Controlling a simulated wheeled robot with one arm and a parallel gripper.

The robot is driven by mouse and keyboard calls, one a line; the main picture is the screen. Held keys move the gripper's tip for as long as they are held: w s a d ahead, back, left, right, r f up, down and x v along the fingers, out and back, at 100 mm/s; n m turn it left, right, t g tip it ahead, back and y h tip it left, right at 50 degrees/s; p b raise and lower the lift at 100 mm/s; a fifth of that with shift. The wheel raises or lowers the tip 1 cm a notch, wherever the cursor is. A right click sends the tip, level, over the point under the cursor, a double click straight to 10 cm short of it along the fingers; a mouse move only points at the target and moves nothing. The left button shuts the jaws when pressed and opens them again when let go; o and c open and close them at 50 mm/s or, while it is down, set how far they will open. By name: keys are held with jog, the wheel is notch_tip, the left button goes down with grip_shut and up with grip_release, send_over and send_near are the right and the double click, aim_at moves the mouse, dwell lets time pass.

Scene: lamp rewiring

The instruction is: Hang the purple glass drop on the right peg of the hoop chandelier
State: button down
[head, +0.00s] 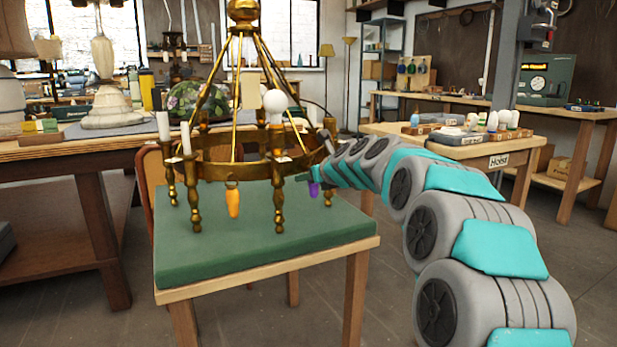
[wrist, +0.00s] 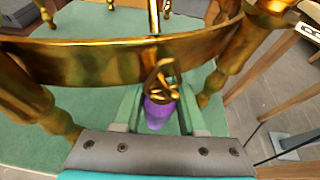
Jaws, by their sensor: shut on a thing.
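The brass hoop chandelier (head: 200,168) stands over a green-topped table. An orange drop (head: 233,203) hangs from the front of its hoop. My gripper (head: 312,181) is at the right side of the hoop, shut on the purple glass drop (head: 314,189). In the wrist view the purple drop (wrist: 158,113) is between the two fingers of my gripper (wrist: 158,122), with a brass hook (wrist: 161,78) above it. The hook overlaps the lower edge of the hoop (wrist: 130,48) in this view. I cannot tell whether it touches a peg; the right peg is not clearly visible.
The green-topped table (head: 320,220) is bare in front and to the right of the chandelier. Brass posts (wrist: 245,50) flank my gripper in the wrist view. A workbench (head: 60,155) is at left. Another bench (head: 510,142) with bulbs is behind my arm.

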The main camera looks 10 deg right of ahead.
jog(key=shift+f, duration=0.15)
jog(key=shift+f, duration=0.5)
jog(key=shift+c, duration=2)
grip_release()
jog(key=v, duration=0.7)
jog(key=shift+s+p, duration=0.25)
jog(key=shift+p, duration=0.1)
jog(key=shift+r, duration=0.15)
